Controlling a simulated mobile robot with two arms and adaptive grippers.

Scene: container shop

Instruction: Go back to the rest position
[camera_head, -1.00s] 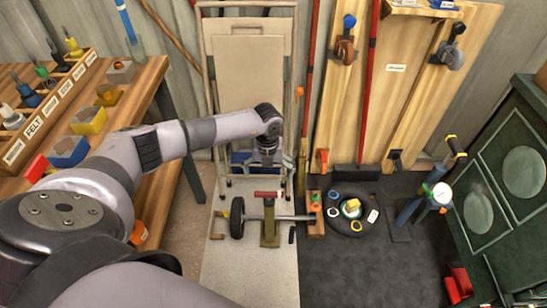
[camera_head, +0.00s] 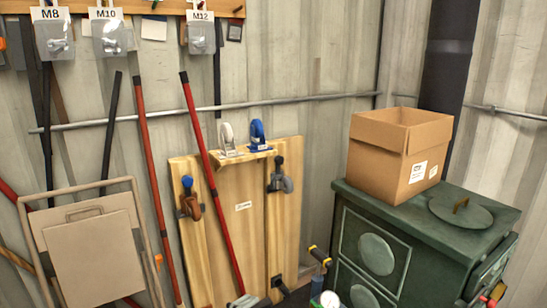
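Neither of my grippers shows in the head view, and none of my arm links is in the picture. Whether the grippers are open or shut, and whether they hold anything, is hidden. The task names no object of its own.
A dark green cabinet (camera_head: 387,212) stands at right with an open cardboard box (camera_head: 381,157) and a round lid (camera_head: 460,211) on top. A wooden panel (camera_head: 237,237) with clamps leans on the wall. A folded beige cart (camera_head: 92,258) and red poles stand at left. Little floor shows.

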